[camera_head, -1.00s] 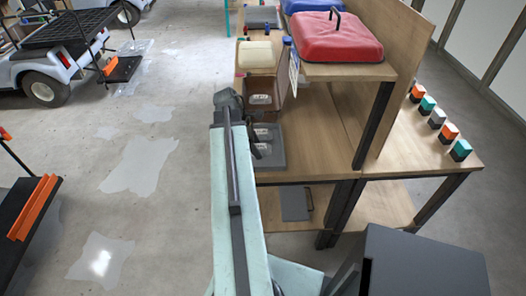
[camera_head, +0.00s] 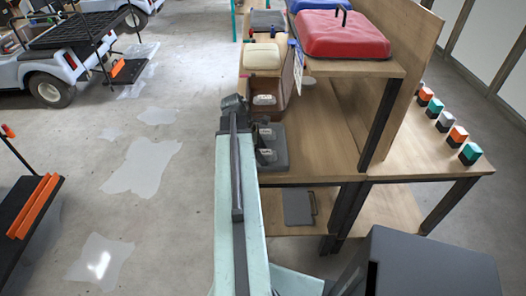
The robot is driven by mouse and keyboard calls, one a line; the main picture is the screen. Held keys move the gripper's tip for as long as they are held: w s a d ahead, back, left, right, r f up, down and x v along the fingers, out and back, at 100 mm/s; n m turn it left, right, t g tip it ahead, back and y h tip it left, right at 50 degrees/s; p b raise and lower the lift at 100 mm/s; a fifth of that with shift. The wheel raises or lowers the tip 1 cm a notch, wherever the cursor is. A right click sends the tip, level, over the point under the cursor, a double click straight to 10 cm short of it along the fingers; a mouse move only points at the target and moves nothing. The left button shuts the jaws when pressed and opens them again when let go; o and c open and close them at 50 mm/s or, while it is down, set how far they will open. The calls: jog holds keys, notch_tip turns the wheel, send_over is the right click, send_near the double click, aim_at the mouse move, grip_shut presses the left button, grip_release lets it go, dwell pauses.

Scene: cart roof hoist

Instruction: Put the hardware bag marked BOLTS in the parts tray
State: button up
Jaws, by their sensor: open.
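A dark grey tray (camera_head: 279,161) lies on the wooden shelf just right of my arm. Small clear bags with pale labels (camera_head: 267,133) show in it. Behind it stands a brown open box (camera_head: 284,88) with another pale-labelled bag (camera_head: 264,100) at its front. The labels are too small to read, so I cannot tell which bag is marked BOLTS. My gripper (camera_head: 259,150) is at the far end of my arm, by the left edge of the grey tray. It is open and holds nothing that I can see. The arm hides part of the shelf edge.
A red padded case (camera_head: 342,36) sits on the upper shelf, right of the box. A cream-coloured block (camera_head: 262,57) lies behind the box. Several coloured blocks (camera_head: 457,135) line the right-hand bench. Open floor (camera_head: 140,170) lies to the left, with parked carts (camera_head: 70,60) beyond.

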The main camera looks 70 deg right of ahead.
jog(key=shift+r, duration=0.15)
jog(key=p+v, duration=1.1)
jog(key=v, duration=0.1)
jog(key=w+a+f+m+t, duration=0.1)
jog(key=w+a+m+t, duration=0.15)
jog(key=w+a, duration=2.3)
jog(key=w+a+m+t+y, duration=0.1)
jog(key=w+a, duration=0.1)
jog(key=a, duration=1.2)
jog(key=w+a+m, duration=0.1)
jog(key=w+a, duration=0.2)
jog(key=a, duration=1.1)
jog(key=shift+w+f+t+y, duration=0.2)
jog(key=shift+f+t+y, duration=0.15)
jog(key=shift+f+y, duration=0.05)
